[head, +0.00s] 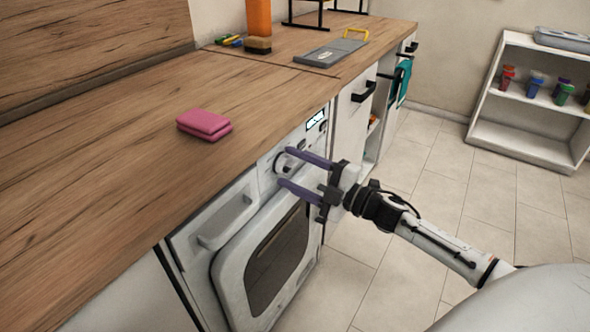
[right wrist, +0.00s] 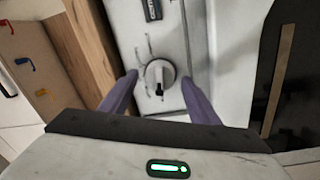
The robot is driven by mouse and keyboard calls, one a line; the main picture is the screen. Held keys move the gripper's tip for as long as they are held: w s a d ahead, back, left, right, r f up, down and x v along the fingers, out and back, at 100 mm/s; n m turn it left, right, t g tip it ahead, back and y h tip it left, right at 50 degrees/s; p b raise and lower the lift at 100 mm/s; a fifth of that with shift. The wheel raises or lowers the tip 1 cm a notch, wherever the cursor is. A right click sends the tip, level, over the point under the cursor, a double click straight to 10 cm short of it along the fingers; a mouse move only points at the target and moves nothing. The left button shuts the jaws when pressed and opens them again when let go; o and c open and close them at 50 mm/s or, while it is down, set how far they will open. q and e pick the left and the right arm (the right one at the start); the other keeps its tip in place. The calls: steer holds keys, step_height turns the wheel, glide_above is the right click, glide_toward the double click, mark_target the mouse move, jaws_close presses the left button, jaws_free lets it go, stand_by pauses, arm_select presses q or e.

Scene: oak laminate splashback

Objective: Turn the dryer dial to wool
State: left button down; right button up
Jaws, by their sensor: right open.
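The dryer (head: 236,243) is a white front-loading machine under the wooden worktop, with a dark door window. Its dial (right wrist: 159,76) is a round pale knob with a dark mark on one side, and printed marks surround it on the panel. In the head view the dial (head: 283,162) is partly visible by the purple fingertips. My right gripper (head: 282,167) is open, its two purple fingers pointing at the panel. In the right wrist view the fingers (right wrist: 159,80) stand on either side of the dial, with gaps showing. The mark's lettering is too small to read. My left gripper is not in view.
A small display (head: 316,119) sits on the panel. A drawer handle (head: 364,91) sticks out beyond the dryer. A white shelf (head: 520,145) stands far right. The tiled floor (head: 430,190) is clear.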

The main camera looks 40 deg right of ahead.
steer(key=shift+s, duration=0.15)
arm_select(q)
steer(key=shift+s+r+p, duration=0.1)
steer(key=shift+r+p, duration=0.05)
steer(key=shift+p, duration=0.2)
arm_select(e)
steer(key=v, duration=1)
arm_select(q)
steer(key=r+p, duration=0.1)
steer(key=p, duration=0.1)
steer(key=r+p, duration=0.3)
steer(key=p, duration=0.1)
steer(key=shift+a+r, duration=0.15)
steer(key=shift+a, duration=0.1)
arm_select(e)
steer(key=s+a+f+m+g+h, duration=0.2)
steer(key=s+a+f+m+g, duration=0.2)
steer(key=s+a+f+m, duration=0.4)
steer(key=s+a+f+m+g+h, duration=0.2)
steer(key=s+a+f+m+g, duration=0.2)
steer(key=s+a+f+m, duration=0.4)
steer(key=s+a+f, duration=0.1)
steer(key=a, duration=0.6)
steer(key=shift+s+f+g, duration=0.3)
steer(key=shift+f, duration=0.1)
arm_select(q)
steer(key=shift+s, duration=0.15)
arm_select(e)
steer(key=shift+a, duration=0.1)
